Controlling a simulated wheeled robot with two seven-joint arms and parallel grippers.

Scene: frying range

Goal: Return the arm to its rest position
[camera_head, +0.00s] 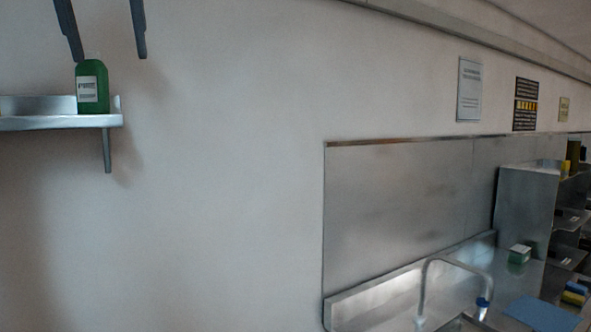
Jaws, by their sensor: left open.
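My left gripper (106,35) shows at the top left, its two dark fingers pointing down and spread apart. It is open, with nothing between the fingers. A green bottle (92,88) with a white label stands upright on a metal wall shelf (60,123), just below the fingertips in the picture. The bottle is not gripped. The rest of my left arm is outside the view. My right gripper is not in view.
A steel splashback (400,205), a curved tap (424,285) and a blue mat (541,313) are at the lower right. Steel shelving (525,205) with small items stands at the right edge. The wall between shelf and splashback is bare.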

